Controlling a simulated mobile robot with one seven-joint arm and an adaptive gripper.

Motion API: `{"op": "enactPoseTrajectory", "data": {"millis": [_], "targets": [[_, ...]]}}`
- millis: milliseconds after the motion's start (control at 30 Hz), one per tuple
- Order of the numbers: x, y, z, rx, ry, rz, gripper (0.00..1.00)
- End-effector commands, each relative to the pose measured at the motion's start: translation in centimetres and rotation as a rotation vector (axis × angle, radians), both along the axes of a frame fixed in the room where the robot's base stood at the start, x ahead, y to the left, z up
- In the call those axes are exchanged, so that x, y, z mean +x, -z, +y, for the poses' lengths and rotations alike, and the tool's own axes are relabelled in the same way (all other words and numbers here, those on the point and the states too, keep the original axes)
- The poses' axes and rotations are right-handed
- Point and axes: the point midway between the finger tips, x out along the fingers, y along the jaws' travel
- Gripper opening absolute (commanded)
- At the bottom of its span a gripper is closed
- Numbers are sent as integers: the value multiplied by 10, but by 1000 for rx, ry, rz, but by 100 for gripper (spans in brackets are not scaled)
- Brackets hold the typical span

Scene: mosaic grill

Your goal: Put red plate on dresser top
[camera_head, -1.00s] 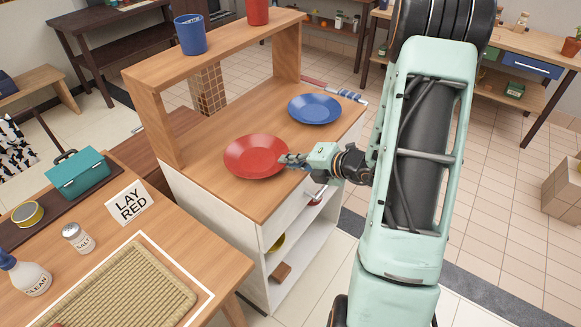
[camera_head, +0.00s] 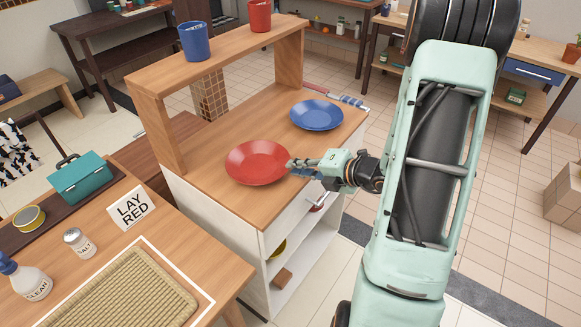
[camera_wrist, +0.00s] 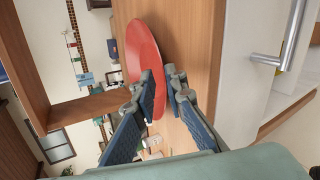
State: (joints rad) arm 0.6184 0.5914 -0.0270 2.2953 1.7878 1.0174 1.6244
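The red plate (camera_head: 258,163) lies flat on the wooden top (camera_head: 225,195) of the white cabinet, near its front edge. My gripper (camera_head: 296,167) is at the plate's right edge, reaching in from the right. In the wrist view, the plate (camera_wrist: 145,50) appears edge-on, and its rim comes between the two fingers of my gripper (camera_wrist: 163,80). The fingers are apart, with a gap beside the rim; firm contact is not clear. Which surface is the dresser top is not labelled; a raised wooden shelf (camera_head: 225,52) stands over the cabinet's back.
A blue plate (camera_head: 316,115) lies farther back on the same top. A blue mug (camera_head: 194,41) and a red mug (camera_head: 259,15) stand on the raised shelf. A nearer table holds a woven mat (camera_head: 130,295) and a "LAY RED" card (camera_head: 132,207). A drawer handle (camera_wrist: 270,59) is close by.

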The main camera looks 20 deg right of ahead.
Motion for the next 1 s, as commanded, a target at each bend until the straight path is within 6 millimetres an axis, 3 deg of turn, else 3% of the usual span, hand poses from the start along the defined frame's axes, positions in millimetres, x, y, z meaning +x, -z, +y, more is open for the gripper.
{"op": "enactPoseTrajectory", "data": {"millis": [200, 400, 1000], "targets": [[-36, -25, -25, -3, 4, -2, 12], [-59, -39, -39, -1, 3, -1, 12], [-67, -43, -42, 1, 0, 0, 12]]}}
